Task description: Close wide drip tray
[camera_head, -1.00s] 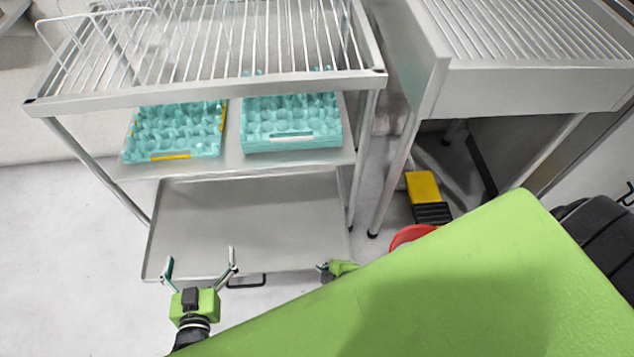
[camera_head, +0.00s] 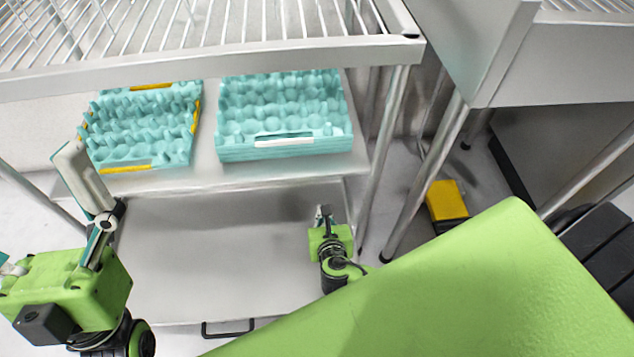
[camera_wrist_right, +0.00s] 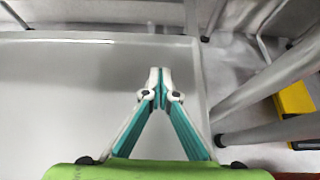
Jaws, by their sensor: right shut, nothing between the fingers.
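The wide drip tray (camera_head: 220,260) is the flat grey sheet at the bottom of the left rack, sticking out toward me below the shelf. Its black handle (camera_head: 228,332) shows at the front edge. The tray also fills the left of the right wrist view (camera_wrist_right: 75,95). Contact with the tray cannot be told.
Two turquoise egg trays (camera_head: 285,115) (camera_head: 140,130) sit on the shelf (camera_head: 205,165) above. A wire rack (camera_head: 230,25) is on top. Rack legs (camera_head: 385,160) and a yellow block (camera_head: 446,200) stand at right. A green panel (camera_head: 430,290) covers the lower right.

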